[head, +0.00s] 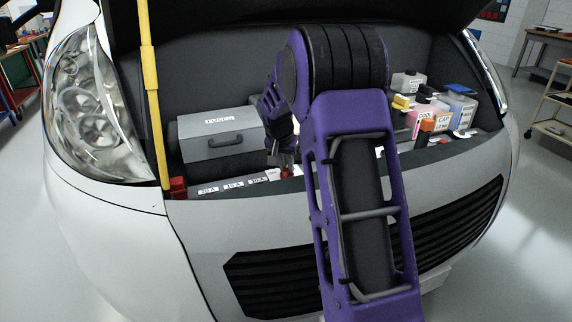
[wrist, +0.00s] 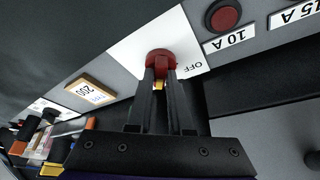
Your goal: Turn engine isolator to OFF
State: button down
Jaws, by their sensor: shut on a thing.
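The engine isolator is a red knob (wrist: 159,57) on a white plate (wrist: 134,49), with the word OFF printed on the plate beside it, to the right in the wrist view. My gripper (wrist: 161,76) is shut on the red knob, one dark finger at each side. A small yellow piece shows between the fingers. In the head view the red knob (head: 286,173) shows just below my gripper (head: 283,160), at the front edge of the engine bay. I cannot tell which way the knob points; the fingers hide part of it.
A grey box (head: 222,135) stands behind left, several bottles (head: 455,108) right. A yellow prop rod (head: 152,90) rises left.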

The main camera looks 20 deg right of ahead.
jog(key=n, duration=0.1)
jog(key=n+y+p, duration=0.1)
jog(key=n+p, duration=0.1)
jog(key=n, duration=0.1)
jog(key=shift+s+d+r+t+y, duration=0.1)
jog(key=shift+d+r+t+y, duration=0.1)
jog(key=shift+d+t+y, duration=0.15)
jog(key=n+y+p, duration=0.1)
jog(key=n+p, duration=0.1)
jog(key=n, duration=0.1)
jog(key=shift+n+t, duration=0.25)
jog(key=shift+n, duration=0.15)
jog(key=n+y+p, duration=0.2)
jog(key=n, duration=0.2)
jog(key=shift+f+p, duration=0.1)
jog(key=shift+p, duration=0.2)
jog(key=shift+d+n+g+y+p, duration=0.1)
jog(key=shift+n+g+y+p, duration=0.5)
jog(key=shift+n, duration=1.6)
jog(key=shift+f, duration=0.1)
jog(key=c, duration=0.8)
grip_release()
